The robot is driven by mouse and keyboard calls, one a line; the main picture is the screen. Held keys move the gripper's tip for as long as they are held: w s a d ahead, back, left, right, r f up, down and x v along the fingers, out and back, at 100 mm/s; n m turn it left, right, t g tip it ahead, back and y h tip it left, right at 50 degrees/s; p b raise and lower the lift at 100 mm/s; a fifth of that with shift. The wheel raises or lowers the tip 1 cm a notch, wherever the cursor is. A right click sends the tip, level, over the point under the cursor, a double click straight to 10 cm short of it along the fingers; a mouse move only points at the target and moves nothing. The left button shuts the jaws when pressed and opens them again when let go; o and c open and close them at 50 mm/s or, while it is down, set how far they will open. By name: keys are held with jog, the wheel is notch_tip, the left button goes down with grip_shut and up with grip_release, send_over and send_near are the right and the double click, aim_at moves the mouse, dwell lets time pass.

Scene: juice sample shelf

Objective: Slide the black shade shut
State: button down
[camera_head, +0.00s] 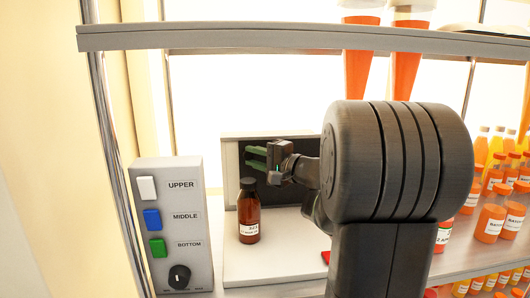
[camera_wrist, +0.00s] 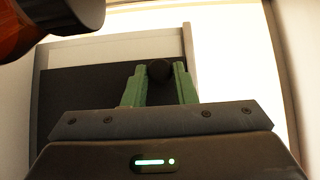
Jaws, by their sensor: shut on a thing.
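The black shade (camera_wrist: 85,95) is a dark flat panel in a pale frame; in the head view its dark surface (camera_head: 228,160) shows behind the brown bottle. A round black knob (camera_wrist: 159,70) sits between my green fingertips in the wrist view. My gripper (camera_wrist: 159,82) is shut on this knob. In the head view my gripper (camera_head: 257,158) reaches in from the right, in front of the shade, and my arm hides the shade's right part. A pale strip shows above the dark panel in the wrist view.
A brown bottle (camera_head: 248,212) with a white label and black cap stands just in front of the shade, close to my gripper. A control box (camera_head: 174,225) with white, blue and green buttons stands left. Orange juice bottles (camera_head: 492,222) crowd the right. A shelf board (camera_head: 250,38) runs above.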

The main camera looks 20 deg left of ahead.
jog(key=c, duration=1.2)
grip_release()
jog(key=shift+b+v, duration=0.85)
jog(key=shift+v, duration=6)
jog(key=shift+s, duration=0.15)
jog(key=shift+c, duration=0.4)
